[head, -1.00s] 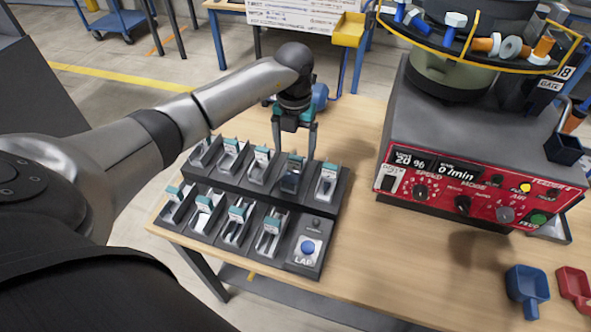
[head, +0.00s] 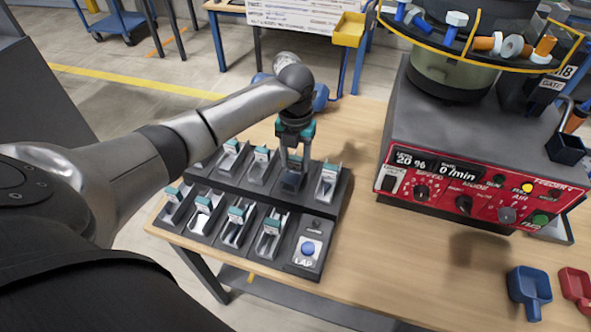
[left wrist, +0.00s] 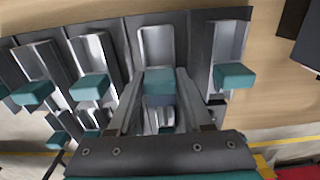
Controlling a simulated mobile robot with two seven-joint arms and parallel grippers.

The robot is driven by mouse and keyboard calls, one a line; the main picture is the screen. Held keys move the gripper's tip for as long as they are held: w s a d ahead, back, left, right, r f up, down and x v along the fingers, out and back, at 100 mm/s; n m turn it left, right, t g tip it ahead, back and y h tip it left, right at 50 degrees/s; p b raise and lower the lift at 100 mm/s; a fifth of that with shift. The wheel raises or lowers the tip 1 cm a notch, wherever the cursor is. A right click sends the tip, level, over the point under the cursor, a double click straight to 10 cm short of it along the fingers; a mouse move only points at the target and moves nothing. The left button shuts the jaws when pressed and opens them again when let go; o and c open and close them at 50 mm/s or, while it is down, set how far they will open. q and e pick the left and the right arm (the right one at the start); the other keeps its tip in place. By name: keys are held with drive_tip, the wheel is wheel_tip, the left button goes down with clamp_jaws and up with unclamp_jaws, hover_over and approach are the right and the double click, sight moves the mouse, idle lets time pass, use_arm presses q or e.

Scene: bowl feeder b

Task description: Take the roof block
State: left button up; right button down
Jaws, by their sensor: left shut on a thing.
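The roof block is a dark blue-grey piece (head: 292,183) in the fourth holder from the left in the back row of the black rack (head: 262,200). In the left wrist view, its dark blue face (left wrist: 159,100) shows between the fingers, below a teal tab. My left gripper (head: 294,168) points down over that holder, shut on the block. It also shows in the left wrist view (left wrist: 160,112), with one finger on each side. The block's lower part is hidden in the holder. I cannot tell whether it is lifted at all. My right gripper is not in view.
Teal-tabbed holders (head: 262,165) stand close on both sides, with a front row (head: 237,222) before them. A blue lamp button (head: 308,248) sits at the rack's front right. The bowl feeder's red panel (head: 470,195) is to the right. Bare table (head: 390,265) lies between.

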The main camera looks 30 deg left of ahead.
use_arm(q)
clamp_jaws()
drive_tip(key=shift+r, duration=0.1)
